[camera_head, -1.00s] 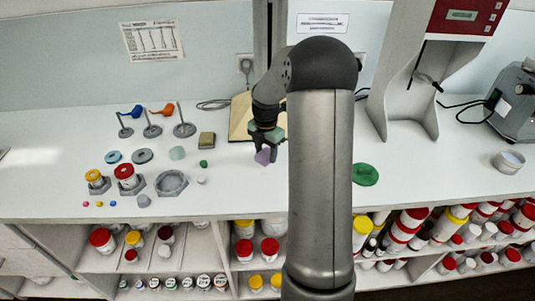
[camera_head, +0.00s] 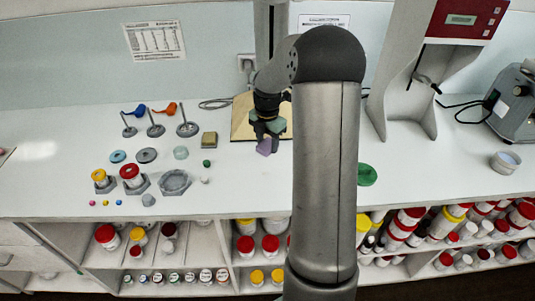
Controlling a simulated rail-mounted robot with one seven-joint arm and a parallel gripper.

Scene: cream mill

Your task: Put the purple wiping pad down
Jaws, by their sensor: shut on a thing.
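My gripper (camera_head: 267,135) is shut on the purple wiping pad (camera_head: 265,146), which sticks out below the fingertips. The pad is close to the white bench top, at the front edge of a tan board (camera_head: 243,122). I cannot tell whether the pad touches the bench. My arm hides what lies directly to the right of the gripper.
Left of the gripper are an olive-yellow block (camera_head: 209,139), a small green piece (camera_head: 206,163) and a grey hexagonal dish (camera_head: 175,182). Jars with yellow (camera_head: 100,175) and red lids (camera_head: 131,171) stand further left. A green disc (camera_head: 367,175) lies right of my arm. The bench front is clear.

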